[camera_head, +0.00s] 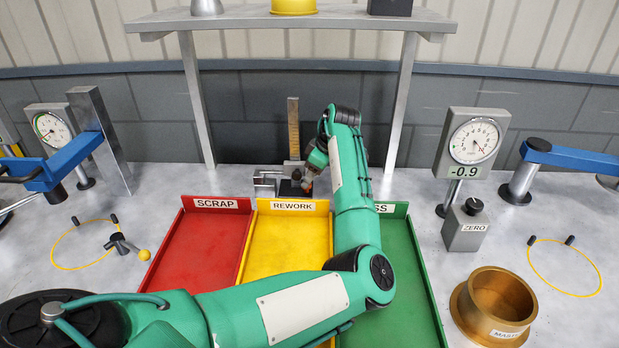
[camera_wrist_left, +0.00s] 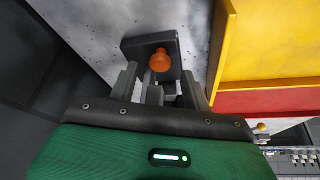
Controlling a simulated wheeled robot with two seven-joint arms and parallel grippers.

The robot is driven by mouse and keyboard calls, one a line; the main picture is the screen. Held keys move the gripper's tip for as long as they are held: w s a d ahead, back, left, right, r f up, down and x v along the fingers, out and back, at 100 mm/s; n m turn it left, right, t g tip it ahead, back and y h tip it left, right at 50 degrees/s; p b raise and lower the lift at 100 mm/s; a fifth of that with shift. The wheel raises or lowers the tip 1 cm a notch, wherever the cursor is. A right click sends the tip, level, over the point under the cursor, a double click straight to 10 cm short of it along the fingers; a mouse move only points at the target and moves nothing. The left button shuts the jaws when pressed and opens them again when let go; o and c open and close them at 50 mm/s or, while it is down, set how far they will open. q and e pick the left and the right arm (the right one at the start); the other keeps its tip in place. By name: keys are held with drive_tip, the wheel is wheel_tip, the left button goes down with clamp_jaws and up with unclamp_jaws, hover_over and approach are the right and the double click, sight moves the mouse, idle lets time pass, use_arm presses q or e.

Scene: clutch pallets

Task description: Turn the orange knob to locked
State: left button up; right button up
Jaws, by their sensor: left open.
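The orange knob (camera_wrist_left: 159,61) stands on a small dark block (camera_wrist_left: 132,45) in the left wrist view. My left gripper (camera_wrist_left: 160,80) is open, with a grey finger on each side and the knob around the gap between the fingertips. I cannot tell whether either finger touches it. In the head view my left gripper (camera_head: 307,178) reaches down to a small fixture (camera_head: 267,182) behind the yellow tray. The knob is mostly hidden there by the gripper. The lock marking cannot be read. My right gripper is not in view.
An upright scale (camera_head: 293,125) rises behind the fixture. Red (camera_head: 160,236), yellow (camera_head: 250,240) and green (camera_head: 420,262) trays lie in front. A shelf post (camera_head: 401,100) stands to the right. A brass ring (camera_head: 470,318) and a dial gauge (camera_head: 473,140) are farther right.

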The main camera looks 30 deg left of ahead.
use_arm(q)
drive_tip(key=shift+x, duration=0.95)
drive_tip(key=shift+a+f, duration=0.15)
drive_tip(key=shift+f, duration=0.2)
drive_tip(key=shift+c, duration=0.9)
drive_tip(key=c, duration=0.8)
drive_tip(key=shift+s+r+m+p, duration=0.15)
drive_tip(key=shift+m+p, duration=0.15)
drive_tip(key=shift+p, duration=0.7)
drive_tip(key=shift+m+t, duration=0.4)
drive_tip(key=shift+m, duration=0.1)
drive_tip(key=o, duration=1)
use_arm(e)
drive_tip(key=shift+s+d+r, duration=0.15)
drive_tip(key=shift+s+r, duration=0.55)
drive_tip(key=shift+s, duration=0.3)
